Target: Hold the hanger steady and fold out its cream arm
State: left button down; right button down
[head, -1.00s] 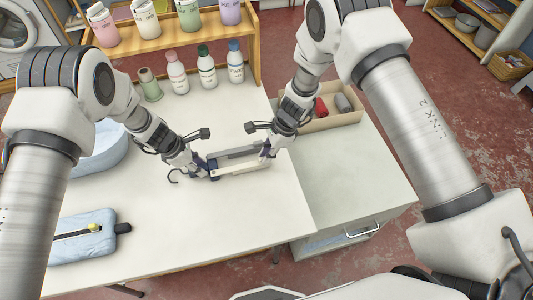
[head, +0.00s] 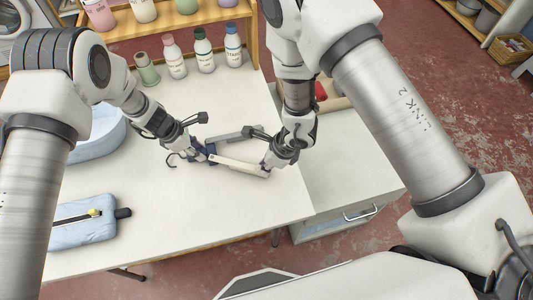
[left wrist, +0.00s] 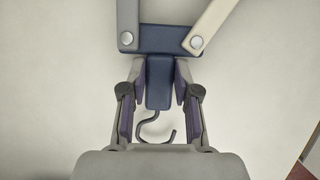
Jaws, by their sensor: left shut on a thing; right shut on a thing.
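The hanger lies over the white table with its dark blue body (left wrist: 162,68), a hook (left wrist: 157,128), a grey arm (left wrist: 127,22) and a cream arm (left wrist: 208,25). My left gripper (left wrist: 160,82) is shut on the blue body's stem, with the hook sticking out towards the wrist. In the head view the cream arm (head: 240,165) angles away from the grey arm (head: 232,135), leaving a wedge-shaped gap. My right gripper (head: 267,168) is shut on the cream arm near its free end. The exact finger contact there is partly hidden.
A light blue padded item (head: 80,222) lies at the table's left front. A blue-white basin (head: 97,140) stands behind my left arm. Several bottles (head: 204,50) and a wooden shelf (head: 250,25) line the back. A drawer cabinet (head: 350,170) adjoins on the right.

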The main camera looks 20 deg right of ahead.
jog(key=shift+s+a+m+t, duration=0.3)
jog(key=shift+s+a+m, duration=0.3)
jog(key=shift+s+m, duration=0.1)
jog(key=c, duration=1.1)
grip_release()
jog(key=shift+d, duration=0.1)
jog(key=v, duration=1.2)
